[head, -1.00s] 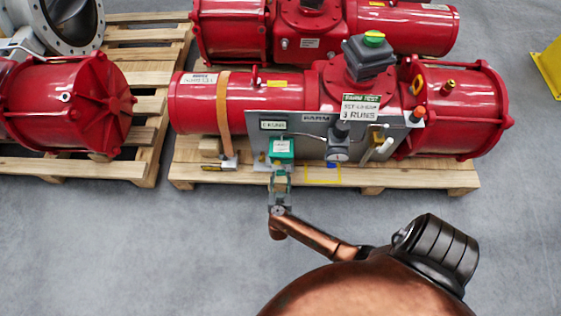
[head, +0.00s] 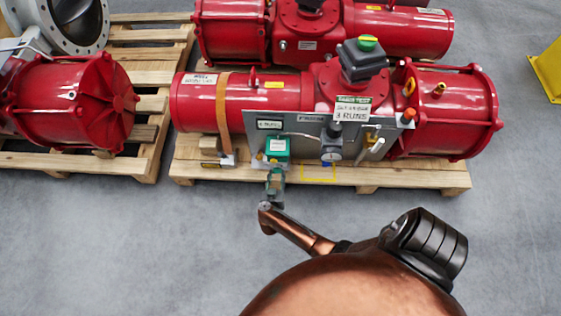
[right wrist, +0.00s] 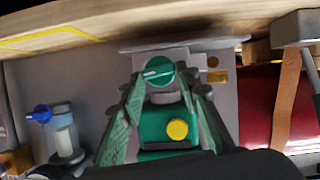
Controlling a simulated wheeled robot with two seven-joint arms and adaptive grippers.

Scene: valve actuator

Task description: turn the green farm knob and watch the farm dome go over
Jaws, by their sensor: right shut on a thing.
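The green knob (right wrist: 159,72) with a pale pointer line shows in the right wrist view, at the front of a green valve body with a yellow button (right wrist: 177,129). My right gripper (right wrist: 160,84) has its two green-padded fingers on either side of the knob, shut on it. In the head view the right gripper (head: 275,178) reaches up to the green box (head: 277,148) on the grey panel, and the knob is hidden there. The dome (head: 368,42), green with a yellowish edge, sits on a dark grey box on the red actuator. My left gripper is out of view.
The grey panel (head: 300,143) carries a gauge (head: 331,143) and a white sign (head: 352,108). The red actuator (head: 195,105) lies on a wooden pallet (head: 400,175). More red actuators stand behind and at left. The grey floor in front is open.

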